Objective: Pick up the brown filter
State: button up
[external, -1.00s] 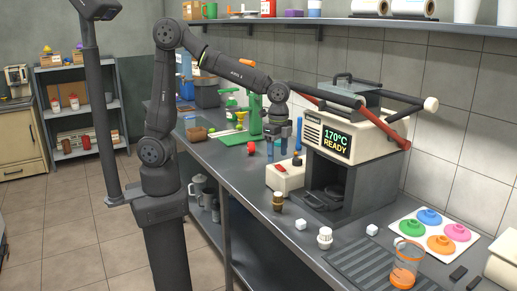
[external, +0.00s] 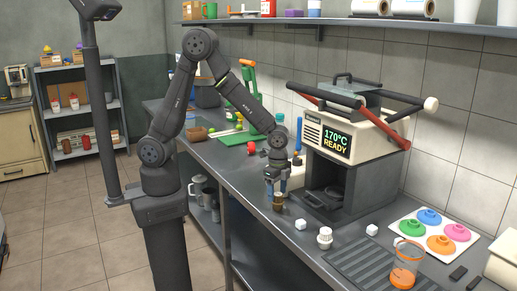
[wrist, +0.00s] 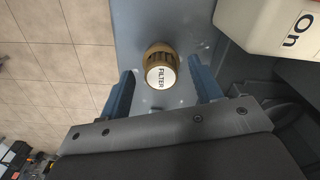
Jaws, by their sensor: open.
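The brown filter (wrist: 157,55) is a small brown cylinder with a white top marked FILTER. It stands on the grey counter near the front edge, and in the external view (external: 278,203) it is just below my gripper. My gripper (external: 272,190) points down above it with jaws apart. In the wrist view the blue fingers of my gripper (wrist: 163,85) are open on either side of the filter's near end, with gaps on both sides. The filter is not held.
The cream press (external: 350,135) showing 170°C READY stands to the right. A cream box with an On label (wrist: 275,25) is close beside the gripper. White cubes (external: 300,224) and a white-topped jar (external: 324,238) stand to the front right. The counter's front edge is close on the left.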

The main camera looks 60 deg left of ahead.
aim_at(278, 201)
jog(key=f, duration=0.4)
jog(key=shift+w+d+f, duration=0.1)
jog(key=shift+d+f, duration=0.15)
jog(key=shift+f, duration=0.15)
jog(key=shift+c, duration=0.5)
jog(key=c, duration=0.8)
jog(key=shift+o, duration=0.2)
jog(key=shift+r, duration=0.15)
